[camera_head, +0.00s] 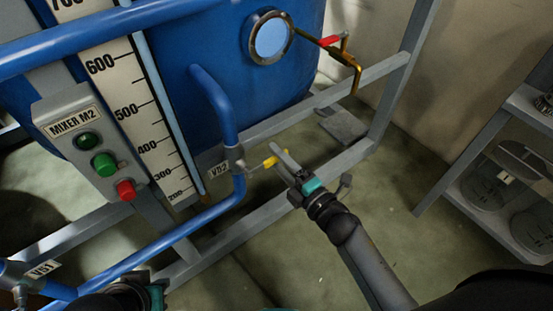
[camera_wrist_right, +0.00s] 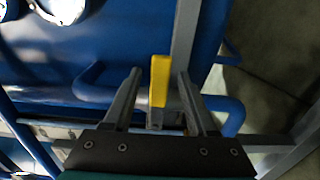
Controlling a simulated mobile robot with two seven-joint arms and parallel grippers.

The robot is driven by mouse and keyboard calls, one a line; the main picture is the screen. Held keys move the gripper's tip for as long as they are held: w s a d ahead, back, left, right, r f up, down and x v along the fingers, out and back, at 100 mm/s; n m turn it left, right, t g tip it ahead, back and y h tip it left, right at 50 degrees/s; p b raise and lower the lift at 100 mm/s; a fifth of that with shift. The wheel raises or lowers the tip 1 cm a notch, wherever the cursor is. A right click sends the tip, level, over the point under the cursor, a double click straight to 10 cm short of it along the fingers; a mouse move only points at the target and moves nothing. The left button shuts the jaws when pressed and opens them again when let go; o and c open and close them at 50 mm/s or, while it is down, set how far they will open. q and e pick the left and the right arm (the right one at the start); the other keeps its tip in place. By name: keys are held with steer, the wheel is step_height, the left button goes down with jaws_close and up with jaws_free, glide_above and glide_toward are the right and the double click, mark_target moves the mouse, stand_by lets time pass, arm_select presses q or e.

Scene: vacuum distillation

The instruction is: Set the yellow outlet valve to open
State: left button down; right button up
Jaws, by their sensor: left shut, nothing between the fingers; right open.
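The yellow valve handle (camera_head: 271,162) sits on the blue outlet pipe beside a tag that seems to read VB2 (camera_head: 218,169). My right gripper (camera_head: 287,164) is open at the handle, coming in from the lower right. In the right wrist view, the yellow handle (camera_wrist_right: 159,80) stands upright in the picture between the two spread fingers (camera_wrist_right: 159,73). A gap shows on each side, so neither finger appears to touch it. My left gripper (camera_head: 142,284) is shut and empty at the bottom edge of the head view, partly cut off.
A blue tank (camera_head: 220,60) fills the upper left, with a grey frame rail (camera_head: 225,240) below. A mixer button panel (camera_head: 95,150) and a level scale (camera_head: 140,110) are in front. A red-handled brass tap (camera_head: 345,58) is higher right. Shelving (camera_head: 480,175) stands at right.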

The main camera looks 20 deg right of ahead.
steer(key=shift+w+a, duration=0.1)
steer(key=shift+w, duration=0.25)
steer(key=shift+c, duration=0.2)
jaws_close()
stand_by(1.0)
